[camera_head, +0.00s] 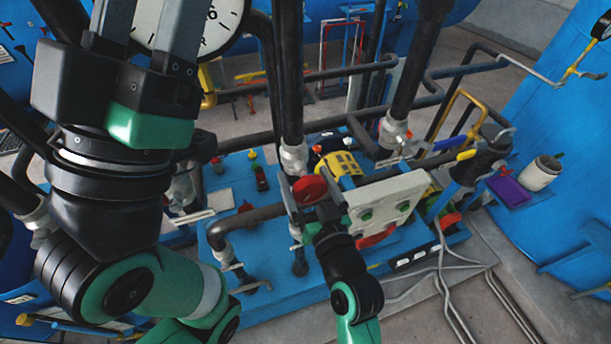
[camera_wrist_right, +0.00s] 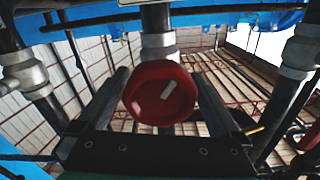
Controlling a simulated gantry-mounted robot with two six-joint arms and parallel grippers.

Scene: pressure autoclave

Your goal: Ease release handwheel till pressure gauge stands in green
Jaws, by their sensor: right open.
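The red release handwheel (camera_head: 309,190) sits on the pipework near the middle of the head view. In the right wrist view the red handwheel (camera_wrist_right: 160,93), with a white mark on its face, stands between my right gripper's fingers. My right gripper (camera_head: 312,184) is open around it, with a visible gap on each side. The white pressure gauge (camera_head: 208,22) is at the top left of the head view, partly cut off and partly behind my left gripper (camera_head: 147,18). The left fingers are apart, with their tips at or beyond the frame edge. No needle or green band shows.
A pale panel with green buttons (camera_head: 388,204) is close to the right of my right gripper. Dark vertical pipes (camera_head: 289,80) rise behind the handwheel. A purple tray (camera_head: 508,190) and white pot (camera_head: 541,173) are at right.

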